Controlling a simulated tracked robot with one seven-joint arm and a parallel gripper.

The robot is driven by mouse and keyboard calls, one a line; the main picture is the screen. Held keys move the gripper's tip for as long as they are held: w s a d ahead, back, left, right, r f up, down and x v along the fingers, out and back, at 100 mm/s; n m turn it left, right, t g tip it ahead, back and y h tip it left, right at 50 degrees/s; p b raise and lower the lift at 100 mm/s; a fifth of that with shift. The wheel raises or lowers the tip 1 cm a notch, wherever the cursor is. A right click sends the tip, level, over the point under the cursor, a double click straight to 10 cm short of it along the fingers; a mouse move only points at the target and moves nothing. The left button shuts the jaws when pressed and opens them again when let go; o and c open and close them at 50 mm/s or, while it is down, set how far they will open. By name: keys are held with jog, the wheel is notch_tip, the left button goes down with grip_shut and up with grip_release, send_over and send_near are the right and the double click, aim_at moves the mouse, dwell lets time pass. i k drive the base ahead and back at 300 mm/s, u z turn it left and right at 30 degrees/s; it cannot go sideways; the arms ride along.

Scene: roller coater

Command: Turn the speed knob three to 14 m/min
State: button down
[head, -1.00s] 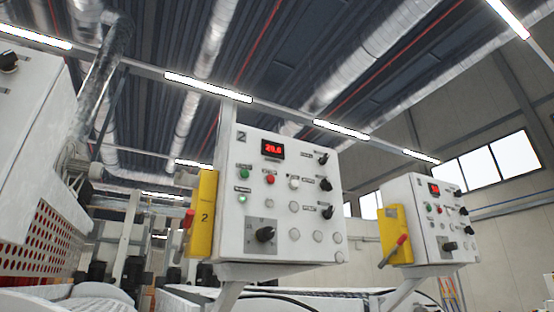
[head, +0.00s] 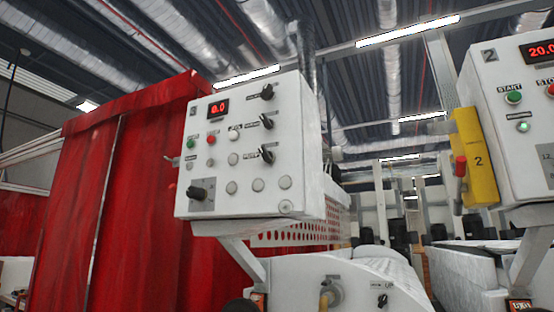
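A white control panel (head: 255,165) stands left of centre, its number label too blurred to read. Its red display (head: 219,107) reads about 0.0. A large black knob (head: 202,194) sits on a grey plate at its lower left, its scale unreadable. Smaller black knobs (head: 266,91) run down its right side, with blurred labels. I cannot tell from the labels which is speed knob three. A second panel (head: 500,140), marked 2, is cut off at the right edge; its display (head: 541,50) reads about 20.0. My gripper is not in view.
A red curtain (head: 125,180) hangs behind and left of the blurred-label panel. A yellow box (head: 468,160) with a red handle is on panel 2's left side. A white machine housing (head: 345,285) with a small black knob (head: 382,300) stands below, between the panels.

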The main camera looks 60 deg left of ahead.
aim_at(199, 194)
jog(key=z, duration=1)
jog(key=i, duration=0.15)
jog(key=u, duration=3.2)
jog(key=k, duration=0.8)
jog(key=u, duration=0.25)
jog(key=i, duration=0.85)
jog(key=z, duration=0.1)
